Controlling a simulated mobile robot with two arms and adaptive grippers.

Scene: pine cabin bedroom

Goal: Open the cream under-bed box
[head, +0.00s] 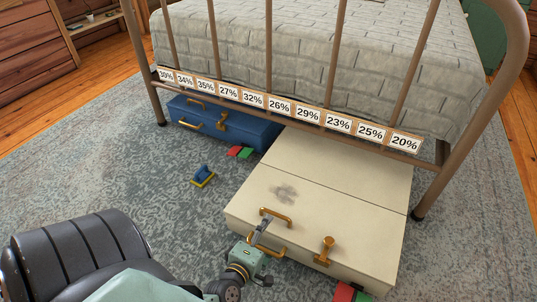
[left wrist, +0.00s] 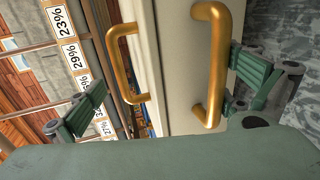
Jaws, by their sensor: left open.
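The cream under-bed box (head: 340,192) sticks out from under the foot of the bed, its lid lying flat and shut. A gold handle (head: 277,216) is on the lid near the front edge, and a second gold handle (head: 262,244) is on the front face. A gold latch (head: 324,251) sits right of them. My left gripper (head: 262,254) is open at the box's front left. In the left wrist view, the lid handle (left wrist: 122,62) and front handle (left wrist: 212,65) both show between its spread fingers (left wrist: 172,92). I cannot tell whether a finger touches. My right gripper is out of view.
A blue case (head: 225,127) lies under the bed to the left. Red and green blocks (head: 240,152) and a small blue-and-yellow item (head: 203,177) lie on the rug. More blocks (head: 350,292) lie before the box. The metal bed rail (head: 290,112) with percentage cards crosses above the box.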

